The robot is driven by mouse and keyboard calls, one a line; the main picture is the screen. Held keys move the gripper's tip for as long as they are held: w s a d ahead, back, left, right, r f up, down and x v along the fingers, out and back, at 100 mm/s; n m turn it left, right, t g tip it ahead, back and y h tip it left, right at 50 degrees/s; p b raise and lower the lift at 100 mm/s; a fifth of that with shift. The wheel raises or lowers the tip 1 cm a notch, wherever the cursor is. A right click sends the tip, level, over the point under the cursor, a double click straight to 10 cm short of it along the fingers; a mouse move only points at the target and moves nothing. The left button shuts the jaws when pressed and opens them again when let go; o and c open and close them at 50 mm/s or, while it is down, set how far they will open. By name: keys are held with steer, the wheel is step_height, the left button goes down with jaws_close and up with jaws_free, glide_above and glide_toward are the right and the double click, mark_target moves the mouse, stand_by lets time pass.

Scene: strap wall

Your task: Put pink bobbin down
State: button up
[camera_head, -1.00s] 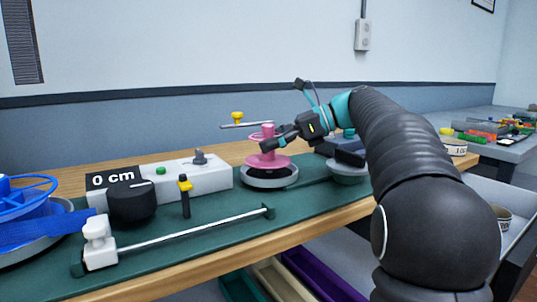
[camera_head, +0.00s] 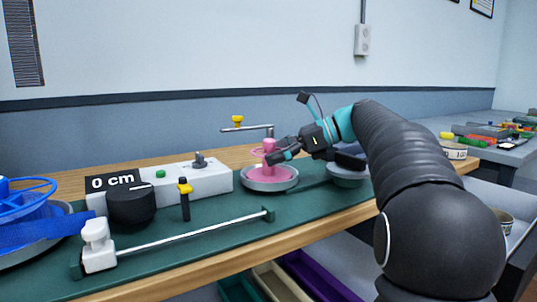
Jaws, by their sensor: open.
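The pink bobbin (camera_head: 268,174) sits upright on a round grey plate (camera_head: 271,186) on the green mat, its base low within the plate's rim. My gripper (camera_head: 270,157) is at the bobbin's upper post, reaching in from the right. The gripper is open, with its fingers close to the post. The fingers partly hide the post, and I cannot tell whether they touch it.
A metal arm with a yellow knob (camera_head: 237,120) stands just behind the bobbin. A white box with a black dial (camera_head: 131,204) is to the left, beside a blue reel (camera_head: 25,215). A white rod (camera_head: 190,234) crosses the front. Another round grey holder (camera_head: 347,178) is at right.

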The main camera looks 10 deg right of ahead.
steer(key=p+v, duration=0.2)
steer(key=v, duration=0.9)
steer(key=shift+d, duration=0.1)
